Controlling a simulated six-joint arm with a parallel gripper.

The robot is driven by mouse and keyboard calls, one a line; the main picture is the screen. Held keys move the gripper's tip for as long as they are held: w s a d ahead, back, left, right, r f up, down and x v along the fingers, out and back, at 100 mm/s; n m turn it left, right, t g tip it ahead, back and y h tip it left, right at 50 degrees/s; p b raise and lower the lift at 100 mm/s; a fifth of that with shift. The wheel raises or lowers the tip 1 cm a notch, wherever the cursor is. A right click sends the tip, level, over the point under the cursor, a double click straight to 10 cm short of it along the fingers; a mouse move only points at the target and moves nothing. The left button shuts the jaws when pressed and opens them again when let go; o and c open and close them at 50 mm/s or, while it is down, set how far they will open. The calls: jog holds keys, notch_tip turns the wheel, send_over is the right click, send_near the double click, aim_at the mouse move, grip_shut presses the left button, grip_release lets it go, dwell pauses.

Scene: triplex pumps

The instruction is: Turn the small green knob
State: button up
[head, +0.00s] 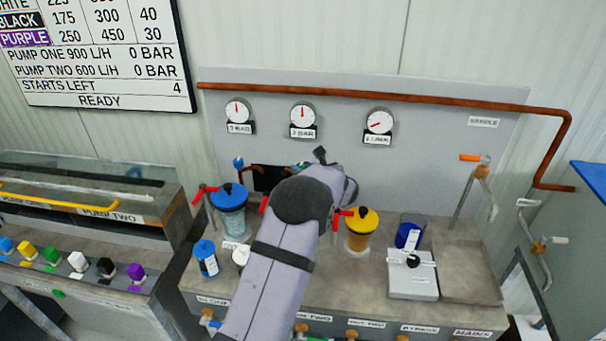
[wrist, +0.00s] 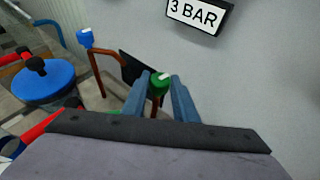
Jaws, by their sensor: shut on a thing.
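The small green knob (wrist: 160,82) has a white mark on top and sits on a copper-coloured stem in the wrist view. My gripper (wrist: 162,88) is shut on it, with one blue-grey finger on each side. In the head view only a bit of green shows behind my wrist (head: 303,165), in front of the grey back panel, and my arm hides most of the fingers. A small blue knob (wrist: 85,37) stands to the left on a bent copper pipe, and it also shows in the head view (head: 238,162).
A blue-lidded jar (head: 229,192) with a red handle stands left of my arm, a yellow-lidded jar (head: 362,218) right of it. Dial gauges (head: 303,116) hang above. A copper pipe (head: 400,97) crosses the panel. A dark plate (wrist: 138,72) is close to my fingers.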

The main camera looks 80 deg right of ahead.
jog(key=m+g+b, duration=0.3)
jog(key=g+b, duration=0.1)
jog(key=b, duration=0.2)
jog(key=w+m+g+h+b, duration=0.1)
jog(key=m+g+b, duration=0.3)
jog(key=b, duration=0.3)
jog(key=w+m+g+b, duration=0.1)
jog(key=m+g+b, duration=0.3)
jog(key=b, duration=0.3)
jog(key=shift+r, duration=0.2)
jog(key=m+g+p, duration=0.1)
jog(key=p, duration=0.1)
jog(key=m+g+y+p, duration=0.1)
jog(key=p, duration=0.1)
jog(key=shift+w+d+r+g, duration=0.1)
jog(key=shift+r+g, duration=0.05)
jog(key=shift+g, duration=0.15)
jog(key=shift+m+g+p, duration=0.5)
jog(key=shift+m+p, duration=0.1)
jog(key=shift+p, duration=0.15)
jog(key=shift+f+y+p, duration=0.25)
jog(key=shift+y+p, duration=0.1)
jog(key=shift+y, duration=0.05)
jog(key=o, duration=1.1)
jog(key=shift+f, duration=0.1)
jog(key=shift+c, duration=0.2)
jog(key=shift+w, duration=0.1)
